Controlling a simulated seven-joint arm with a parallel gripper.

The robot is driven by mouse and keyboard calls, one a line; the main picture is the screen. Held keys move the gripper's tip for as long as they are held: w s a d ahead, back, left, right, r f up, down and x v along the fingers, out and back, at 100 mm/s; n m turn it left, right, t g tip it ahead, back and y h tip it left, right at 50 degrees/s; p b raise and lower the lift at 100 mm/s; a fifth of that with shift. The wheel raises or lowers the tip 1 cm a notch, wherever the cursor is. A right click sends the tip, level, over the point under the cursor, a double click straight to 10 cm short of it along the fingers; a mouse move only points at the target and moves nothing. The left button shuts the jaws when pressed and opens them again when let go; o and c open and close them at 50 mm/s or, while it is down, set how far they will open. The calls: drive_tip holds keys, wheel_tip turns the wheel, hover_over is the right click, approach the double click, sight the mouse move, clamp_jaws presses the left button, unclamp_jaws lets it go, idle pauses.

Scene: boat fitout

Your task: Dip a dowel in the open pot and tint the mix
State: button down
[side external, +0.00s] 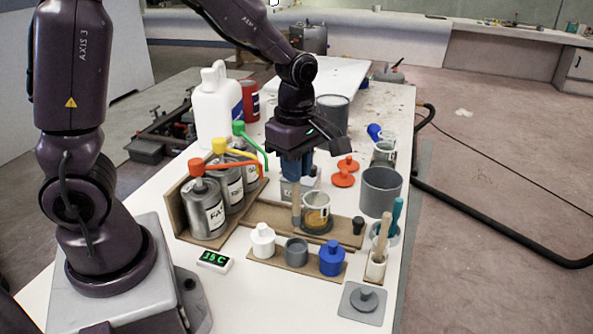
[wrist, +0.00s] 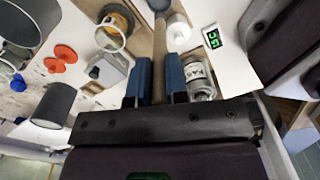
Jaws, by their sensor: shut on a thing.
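My gripper (side external: 292,172) has blue fingers and is shut on a wooden dowel (side external: 296,208), which hangs down roughly upright. In the wrist view the dowel (wrist: 159,55) runs from between the blue fingers (wrist: 159,82) toward the top edge. The open pot (side external: 316,212), with a pale label and tan mix inside, stands on a brown board. The dowel appears just left of the pot in the side view, outside its rim. The pot (wrist: 113,30) is also left of the dowel in the wrist view. I cannot tell whether the dowel's tip touches anything.
Silver cans (side external: 207,208) with red, yellow and green spouts stand left in a brown rack. White, grey and blue small pots (side external: 331,258) line the front board. A holder (side external: 376,268) with another stick stands right, near a large grey cup (side external: 380,190). A green-digit display (side external: 215,261) lies front left.

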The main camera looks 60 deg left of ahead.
idle(0.3)
drive_tip(key=w+a+r+t+y, duration=0.1)
drive_tip(key=w+a+r, duration=0.2)
drive_tip(key=w+a, duration=0.35)
wheel_tip(320, 180, down, 11)
drive_tip(key=w, duration=0.1)
drive_tip(key=shift+w, duration=0.15)
idle(0.9)
idle(0.7)
